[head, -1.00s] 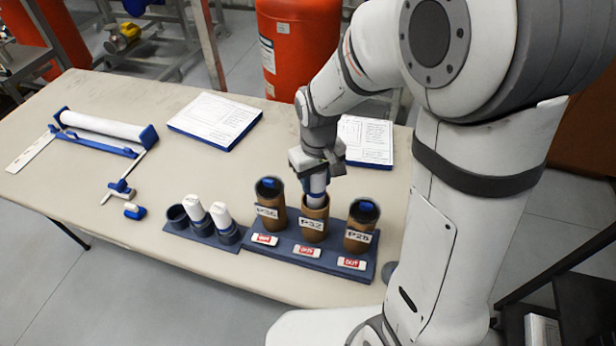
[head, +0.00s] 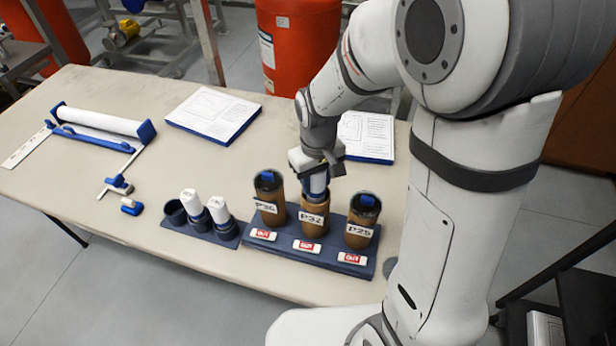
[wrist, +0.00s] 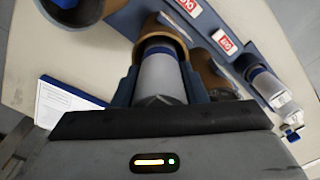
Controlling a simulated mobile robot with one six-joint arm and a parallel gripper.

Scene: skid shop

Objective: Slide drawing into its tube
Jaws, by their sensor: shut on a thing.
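My gripper (head: 318,172) is shut on a rolled white drawing (head: 318,184) with a blue band. The roll stands about upright over the middle brown tube (head: 313,226), labelled P32. Its lower end is inside the tube's mouth, hidden by the rim; how deep it reaches cannot be told. In the wrist view the roll (wrist: 161,80) extends from my gripper, with its blue band at the brown tube rim (wrist: 150,28).
Capped tubes P36 (head: 270,205) and P25 (head: 360,228) flank P32 closely on the blue rack (head: 290,247). Left of it, a small holder (head: 180,222) has two white rolls and one empty cup. Two document boards (head: 213,115) lie behind.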

